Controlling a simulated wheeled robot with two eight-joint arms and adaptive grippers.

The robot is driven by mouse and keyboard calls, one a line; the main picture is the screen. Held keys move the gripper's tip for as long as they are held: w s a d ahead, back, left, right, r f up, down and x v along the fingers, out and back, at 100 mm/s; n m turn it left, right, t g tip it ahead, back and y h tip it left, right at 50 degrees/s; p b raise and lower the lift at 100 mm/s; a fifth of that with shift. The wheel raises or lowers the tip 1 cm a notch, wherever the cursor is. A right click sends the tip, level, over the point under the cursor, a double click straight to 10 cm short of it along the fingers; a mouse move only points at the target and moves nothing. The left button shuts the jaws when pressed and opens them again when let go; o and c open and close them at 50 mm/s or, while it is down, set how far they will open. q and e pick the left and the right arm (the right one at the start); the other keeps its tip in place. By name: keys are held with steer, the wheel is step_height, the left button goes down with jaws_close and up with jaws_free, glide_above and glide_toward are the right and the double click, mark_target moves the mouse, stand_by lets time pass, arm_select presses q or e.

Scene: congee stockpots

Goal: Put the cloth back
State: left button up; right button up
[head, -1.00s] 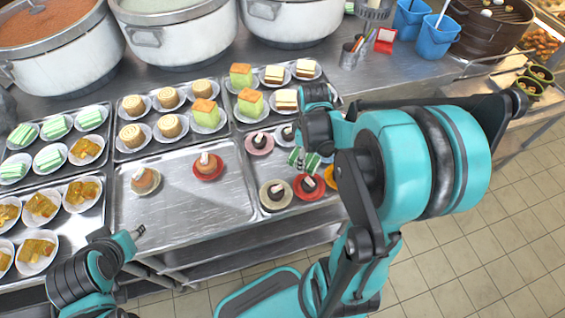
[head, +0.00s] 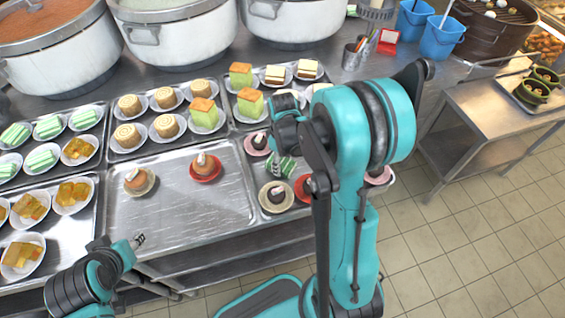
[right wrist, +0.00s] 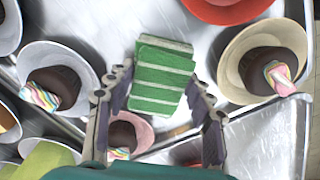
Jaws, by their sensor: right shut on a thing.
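A green-and-white striped piece (head: 282,167) is in my right gripper (head: 284,158). It also shows between the two fingers in the right wrist view (right wrist: 160,78). It resembles the striped cakes on the left, and I cannot tell whether it is the cloth. I see no other clear cloth. My right gripper is shut on it over the right end of the counter trays, beside small plates of dark cakes. Its fingers are partly hidden by my arm in the head view. My left gripper (head: 137,241) is at the lower left, in front of the trays; its jaw state is unclear.
A nearly bare metal tray (head: 180,205) lies left of the held piece, with two small plated cakes. Striped cakes (head: 48,127) and other plated cakes fill neighbouring trays. Large pots (head: 180,35) stand behind. Blue buckets (head: 440,38) and a red box (head: 388,40) are at the back right.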

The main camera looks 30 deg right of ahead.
mark_target(282, 163)
steer(key=shift+f, duration=0.1)
steer(key=o, duration=1.1)
step_height(282, 163, up, 11)
steer(key=p, duration=0.4)
steer(key=shift+s+a+r+m+t, duration=1.15)
steer(key=shift+s+a+r, duration=0.3)
steer(key=shift+s+a, duration=0.35)
steer(key=shift+s+a+r+m+t, duration=0.9)
steer(key=shift+s+a+r+t, duration=0.45)
steer(key=shift+s+a, duration=0.45)
steer(key=shift+s+a+r+m+t, duration=1.1)
steer(key=shift+s+a+r, duration=0.4)
steer(key=shift+s+a, duration=0.3)
